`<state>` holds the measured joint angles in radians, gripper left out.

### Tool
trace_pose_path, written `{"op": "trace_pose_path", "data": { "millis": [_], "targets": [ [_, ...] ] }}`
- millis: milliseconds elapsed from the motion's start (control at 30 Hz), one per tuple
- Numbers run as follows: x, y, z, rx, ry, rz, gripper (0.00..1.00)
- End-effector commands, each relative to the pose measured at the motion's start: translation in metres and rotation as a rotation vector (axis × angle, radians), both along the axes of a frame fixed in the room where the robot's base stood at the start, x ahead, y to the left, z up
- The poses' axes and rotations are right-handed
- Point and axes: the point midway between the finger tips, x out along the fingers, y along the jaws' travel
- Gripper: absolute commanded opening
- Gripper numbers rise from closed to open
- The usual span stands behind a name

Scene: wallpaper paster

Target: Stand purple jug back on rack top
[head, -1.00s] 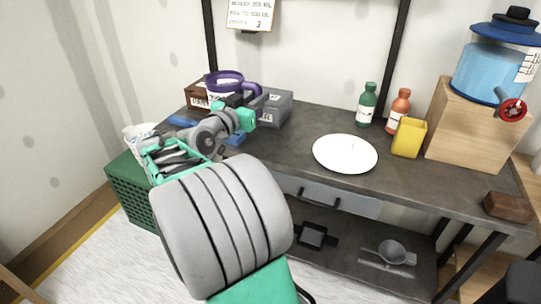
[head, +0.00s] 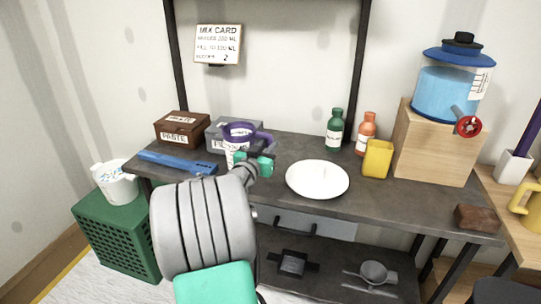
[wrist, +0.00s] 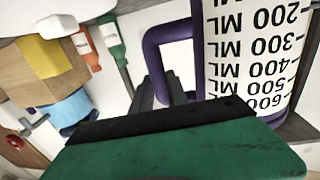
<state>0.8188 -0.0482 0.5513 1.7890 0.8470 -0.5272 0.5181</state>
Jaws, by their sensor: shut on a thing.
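The purple jug (head: 238,130) has a purple rim and handle and a pale body; in the wrist view its white side (wrist: 250,50) carries black ML marks. My gripper (head: 268,161) is shut on the purple handle (wrist: 152,50), on the jug's right side. The jug is in front of the grey box, over the dark bench top (head: 270,193). My wrist hides part of its lower body, and I cannot tell whether its base touches the bench. No part is clearly marked as the rack; the dark bench has tall uprights and a lower shelf.
A brown paste box (head: 182,129), grey box (head: 222,130) and blue tool (head: 178,163) lie left. A white plate (head: 317,180), green bottle (head: 334,130), orange bottle (head: 366,134) and yellow container (head: 377,158) stand right. A wooden block (head: 432,145) bears a blue dispenser (head: 450,90).

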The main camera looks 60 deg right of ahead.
Motion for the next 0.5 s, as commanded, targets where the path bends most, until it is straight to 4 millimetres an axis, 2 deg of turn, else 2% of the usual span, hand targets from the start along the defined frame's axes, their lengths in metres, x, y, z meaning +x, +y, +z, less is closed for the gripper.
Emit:
{"op": "trace_pose_path", "data": {
  "millis": [100, 200, 500],
  "targets": [
    [-0.005, -0.007, -0.018, 0.003, 0.003, -0.001, 0.00],
    [-0.003, -0.006, -0.035, 0.001, 0.002, 0.002, 0.00],
    [-0.004, -0.006, -0.037, -0.001, 0.000, 0.002, 0.00]
  ]
}}
